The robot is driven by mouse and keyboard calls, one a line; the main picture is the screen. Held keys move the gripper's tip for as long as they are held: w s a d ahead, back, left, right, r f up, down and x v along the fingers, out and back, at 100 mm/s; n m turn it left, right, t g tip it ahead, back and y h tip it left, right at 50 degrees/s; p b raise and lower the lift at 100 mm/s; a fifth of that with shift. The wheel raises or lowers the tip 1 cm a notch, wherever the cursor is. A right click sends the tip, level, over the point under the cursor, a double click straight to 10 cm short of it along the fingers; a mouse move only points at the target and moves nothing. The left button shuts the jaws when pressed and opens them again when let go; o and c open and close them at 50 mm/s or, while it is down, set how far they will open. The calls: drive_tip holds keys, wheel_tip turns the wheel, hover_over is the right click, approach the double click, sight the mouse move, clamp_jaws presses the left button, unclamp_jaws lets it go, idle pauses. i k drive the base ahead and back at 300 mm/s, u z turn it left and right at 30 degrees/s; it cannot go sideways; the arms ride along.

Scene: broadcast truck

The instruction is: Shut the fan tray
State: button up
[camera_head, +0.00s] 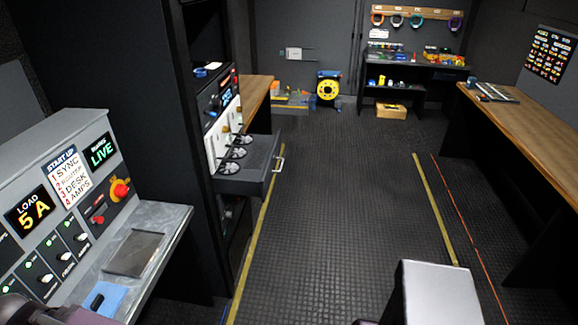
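The fan tray (258,163) is a dark grey drawer that stands pulled out of the black rack on the left. A pale bar handle (280,159) is on its right-hand front end, over the aisle.
A grey control desk (170,222) with lit panels fills the left foreground. The ribbed floor aisle (345,200) is clear to the tray's right. A wooden counter (530,115) runs along the right. A workbench (410,68) and yellow reel (328,89) stand at the back.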

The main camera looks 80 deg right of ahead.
sight(248, 171)
drive_tip(key=u, duration=0.05)
drive_tip(key=k, duration=1.45)
drive_tip(key=z, duration=1.8)
drive_tip(key=i, duration=0.95)
